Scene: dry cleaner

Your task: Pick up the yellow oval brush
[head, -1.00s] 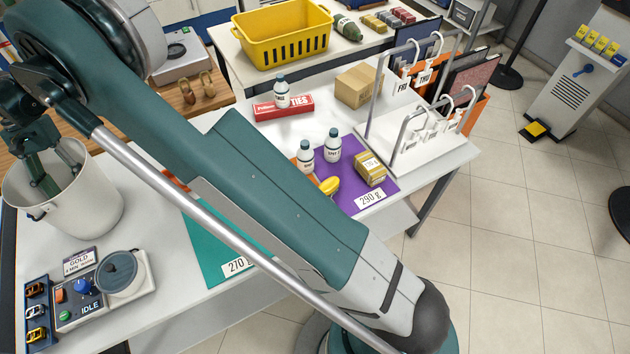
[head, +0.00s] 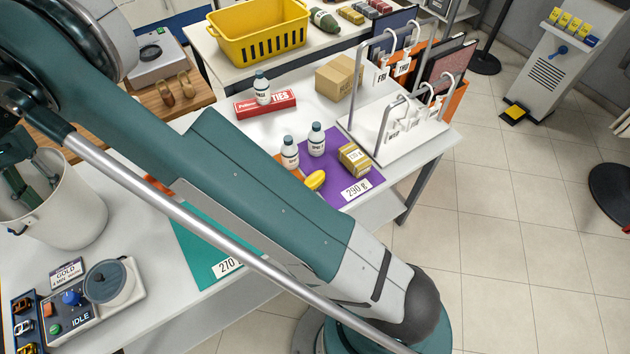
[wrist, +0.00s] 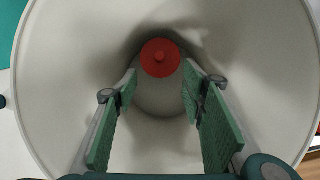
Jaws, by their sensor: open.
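A small yellow oval object (head: 316,180), which looks like the yellow oval brush, lies at the left edge of the purple mat (head: 330,192) in the head view, just past my arm link. Its bristles cannot be made out. My gripper (wrist: 160,88) is open and points down into a white bucket (wrist: 285,30), far to the left of the brush. The brush is not in the wrist view.
Two white bottles (head: 316,140) and a tan block (head: 354,159) stand close to the brush. A white rack (head: 400,125) is to the right. A teal mat (head: 205,250) is partly behind my arm. A control box with a dial (head: 75,305) is front left.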

